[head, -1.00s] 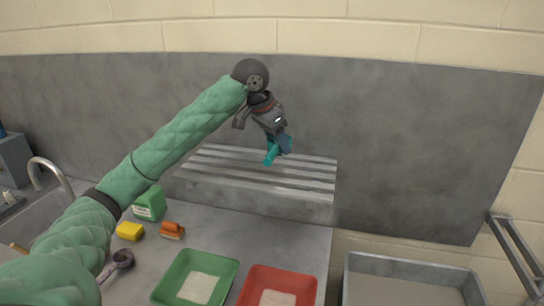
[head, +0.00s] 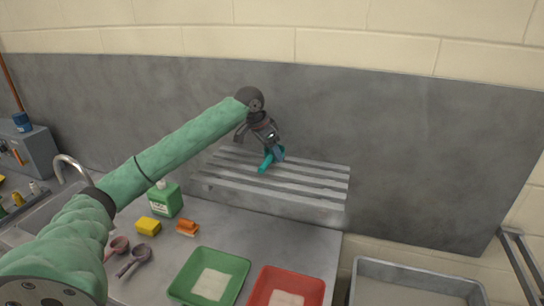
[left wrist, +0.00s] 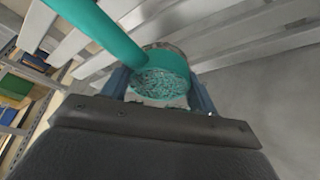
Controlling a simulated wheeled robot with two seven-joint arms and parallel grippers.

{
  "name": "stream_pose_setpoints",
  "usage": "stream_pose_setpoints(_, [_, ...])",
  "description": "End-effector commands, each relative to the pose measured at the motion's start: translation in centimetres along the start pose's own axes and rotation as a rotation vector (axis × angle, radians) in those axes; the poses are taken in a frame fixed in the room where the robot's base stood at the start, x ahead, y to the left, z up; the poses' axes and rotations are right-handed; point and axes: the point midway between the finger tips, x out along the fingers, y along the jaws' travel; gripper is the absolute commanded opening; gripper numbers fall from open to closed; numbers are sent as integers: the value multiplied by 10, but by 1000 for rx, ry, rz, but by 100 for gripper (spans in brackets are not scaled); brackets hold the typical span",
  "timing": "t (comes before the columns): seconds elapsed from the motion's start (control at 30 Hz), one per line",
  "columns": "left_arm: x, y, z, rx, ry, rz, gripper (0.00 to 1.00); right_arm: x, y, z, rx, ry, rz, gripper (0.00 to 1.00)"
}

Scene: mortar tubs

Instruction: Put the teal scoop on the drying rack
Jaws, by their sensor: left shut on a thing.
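My left gripper (head: 275,155) is shut on the teal scoop (head: 266,161), over the slats of the drying rack (head: 330,190) against the grey wall panel. In the left wrist view my gripper (left wrist: 158,92) has its fingers on either side of the scoop's round cup (left wrist: 162,72), and the handle (left wrist: 98,28) runs to the upper left. The inside of the cup looks speckled. Rack slats (left wrist: 255,45) show behind the scoop. I cannot tell whether the scoop touches them. My right gripper is not in view.
Below the rack, the counter holds a green tub (head: 233,262), a red tub (head: 310,288), a green bottle (head: 166,200), a yellow sponge (head: 147,226), an orange brush (head: 187,228) and two other scoops (head: 137,258). A sink with a tap (head: 70,165) lies left. A grey tray (head: 415,275) stands right.

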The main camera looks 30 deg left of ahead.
Motion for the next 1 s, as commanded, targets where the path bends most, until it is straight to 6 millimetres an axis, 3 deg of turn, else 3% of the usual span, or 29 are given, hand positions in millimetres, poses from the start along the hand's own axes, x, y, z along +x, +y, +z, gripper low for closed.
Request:
stream_pose_setpoints(0.17, [6, -1, 3, 0, -2, 1, 34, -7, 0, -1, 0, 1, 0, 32])
stream_pose_setpoints(0.43, [32, 0, 14, 0, -3, 2, 34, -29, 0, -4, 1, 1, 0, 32])
stream_pose_setpoints(0.8, [39, -1, 16, 0, 0, 0, 34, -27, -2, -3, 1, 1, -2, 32])
stream_pose_setpoints(0.83, [40, -1, 17, 0, -1, 0, 63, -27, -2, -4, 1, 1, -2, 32])
stream_pose_setpoints(0.93, [39, -1, 16, 0, -1, 0, 81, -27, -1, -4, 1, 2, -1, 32])
stream_pose_setpoints(1.0, [39, -1, 16, 0, -1, 0, 81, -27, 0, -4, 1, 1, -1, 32])
